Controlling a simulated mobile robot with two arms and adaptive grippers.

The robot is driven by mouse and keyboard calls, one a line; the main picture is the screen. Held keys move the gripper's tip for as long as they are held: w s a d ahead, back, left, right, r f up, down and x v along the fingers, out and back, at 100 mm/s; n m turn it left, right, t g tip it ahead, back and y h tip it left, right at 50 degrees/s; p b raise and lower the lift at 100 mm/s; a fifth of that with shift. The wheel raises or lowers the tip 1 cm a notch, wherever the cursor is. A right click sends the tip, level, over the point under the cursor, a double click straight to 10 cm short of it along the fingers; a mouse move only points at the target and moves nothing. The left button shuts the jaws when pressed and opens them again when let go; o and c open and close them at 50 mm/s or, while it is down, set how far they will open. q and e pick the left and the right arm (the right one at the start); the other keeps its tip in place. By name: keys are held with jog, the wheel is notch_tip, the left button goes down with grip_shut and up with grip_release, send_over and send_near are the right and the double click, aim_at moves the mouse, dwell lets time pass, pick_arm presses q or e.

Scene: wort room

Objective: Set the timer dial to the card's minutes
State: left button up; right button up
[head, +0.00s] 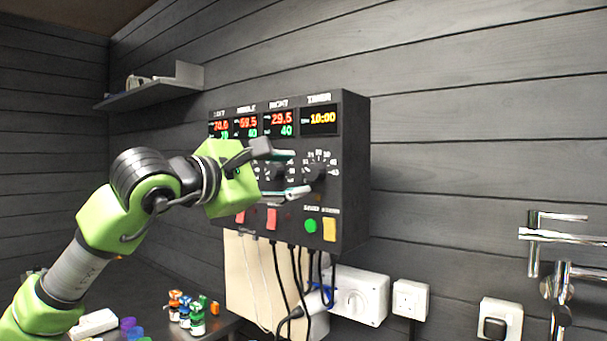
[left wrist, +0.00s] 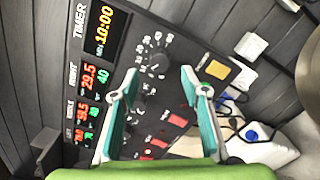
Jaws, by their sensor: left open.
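The timer dial (head: 319,172) is a black knob with a white number scale, at the right side of the dark control box (head: 356,160). It also shows in the left wrist view (left wrist: 158,65), between and just beyond the fingertips. The timer display (head: 320,120) above it reads 10:00 in yellow. My left gripper (head: 298,173) is open in front of the dial, one finger to each side in the wrist view; whether it touches is unclear. The knob's pointer is too small to read. No card with minutes can be made out. My right gripper is not in view.
Red displays for left, middle and right sit beside the timer. A green button (head: 310,226) and a yellow switch (head: 329,230) are below the dial. Cables hang under the box near wall sockets (head: 410,299). Small bottles (head: 197,318) stand on the counter. A shelf (head: 150,93) is at upper left.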

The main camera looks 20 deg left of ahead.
pick_arm(q)
jog(key=v, duration=0.6)
jog(key=shift+s, duration=0.25)
